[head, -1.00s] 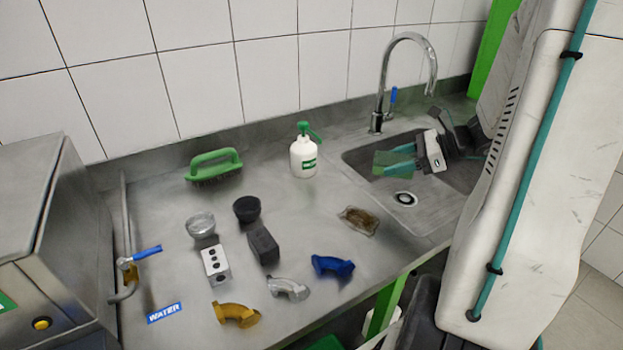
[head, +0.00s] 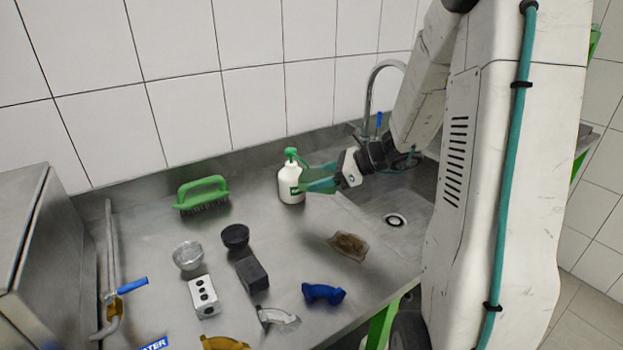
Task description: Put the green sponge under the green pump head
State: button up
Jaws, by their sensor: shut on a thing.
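A white bottle (head: 290,184) with a green pump head (head: 294,156) stands upright on the steel counter near the back wall. My gripper (head: 313,181) is just right of the bottle, its teal fingers pointing left toward the bottle's body, below the pump head. In this view the fingers overlap the bottle's right edge, and I cannot tell whether they touch it. The gripper is shut on the green sponge, which is hard to tell apart from the teal fingers and the bottle's green label.
A green brush (head: 202,194) lies left of the bottle. A brownish sponge-like pad (head: 348,245) lies near the sink (head: 400,208). Black and grey cups, blocks and a blue pipe elbow (head: 323,292) occupy the front. The tap (head: 372,92) rises behind my arm.

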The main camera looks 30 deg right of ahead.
jog(key=shift+w+a, duration=0.95)
jog(key=shift+a, duration=0.1)
jog(key=shift+s+d+f, duration=0.1)
jog(key=shift+d+f, duration=0.05)
jog(key=shift+f, duration=0.15)
jog(key=shift+f, duration=0.1)
jog(key=shift+f, duration=0.1)
jog(key=o, duration=0.9)
jog(key=shift+o, duration=0.2)
